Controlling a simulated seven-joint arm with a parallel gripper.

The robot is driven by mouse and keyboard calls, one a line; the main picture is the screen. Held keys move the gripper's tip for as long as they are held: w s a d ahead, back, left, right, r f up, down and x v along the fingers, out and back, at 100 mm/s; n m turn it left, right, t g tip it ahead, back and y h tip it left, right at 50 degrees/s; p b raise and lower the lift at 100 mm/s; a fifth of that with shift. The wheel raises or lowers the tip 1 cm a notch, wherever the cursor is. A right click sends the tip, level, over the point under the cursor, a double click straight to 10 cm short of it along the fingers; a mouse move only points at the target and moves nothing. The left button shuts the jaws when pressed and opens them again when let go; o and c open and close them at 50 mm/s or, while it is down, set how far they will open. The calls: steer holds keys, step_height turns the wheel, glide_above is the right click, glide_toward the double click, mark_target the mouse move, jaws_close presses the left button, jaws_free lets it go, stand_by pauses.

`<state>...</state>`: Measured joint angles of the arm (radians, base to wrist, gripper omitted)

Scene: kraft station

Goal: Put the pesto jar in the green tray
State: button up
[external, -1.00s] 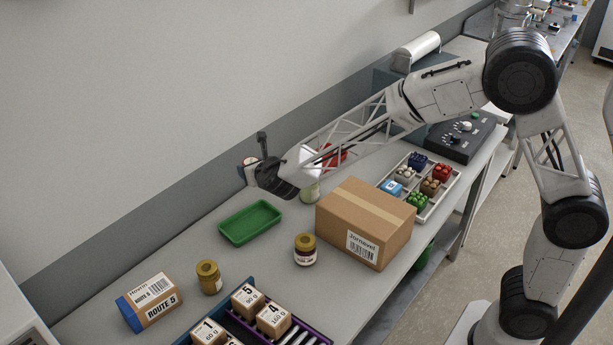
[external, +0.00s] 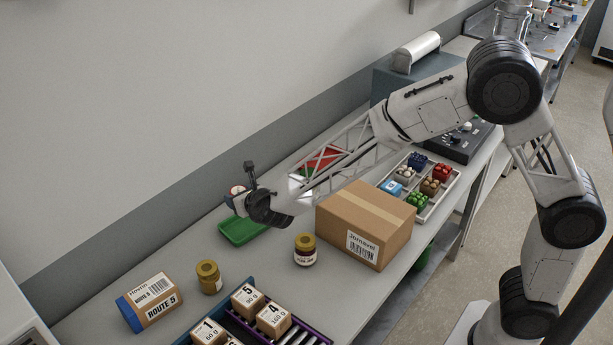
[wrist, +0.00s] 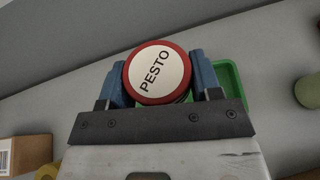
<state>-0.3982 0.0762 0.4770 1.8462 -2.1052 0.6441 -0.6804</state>
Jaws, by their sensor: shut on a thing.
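My gripper (wrist: 160,85) is shut on the pesto jar (wrist: 158,72), its blue fingers on either side of the round lid. The lid has a red rim and a white face reading PESTO. In the external view the jar (external: 236,191) shows only partly behind my gripper (external: 250,195). The green tray (external: 238,234) lies on the bench, partly covered by my gripper. In the wrist view the tray's rim (wrist: 236,85) shows behind and to the right of the jar. The jar appears held above the tray; the exact height is hard to tell.
A cardboard box (external: 365,225) stands right of the tray. A dark jar with a yellow lid (external: 305,250) and another yellow-lidded jar (external: 208,277) stand in front. A red tray (external: 320,160) lies behind my arm. A blue-and-brown box (external: 150,302) is at front left.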

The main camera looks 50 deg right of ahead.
glide_above(247, 234)
steer(key=w, duration=0.2)
steer(key=shift+s+d+f, duration=0.1)
steer(key=shift+f, duration=1.45)
steer(key=shift+s+d+f, duration=0.1)
steer(key=shift+f, duration=1.45)
steer(key=shift+f, duration=1.9)
steer(key=shift+f, duration=0.15)
steer(key=o, duration=1)
steer(key=shift+o, duration=0.2)
steer(key=shift+v, duration=0.95)
steer(key=shift+r+v, duration=0.2)
steer(key=shift+v, duration=4.9)
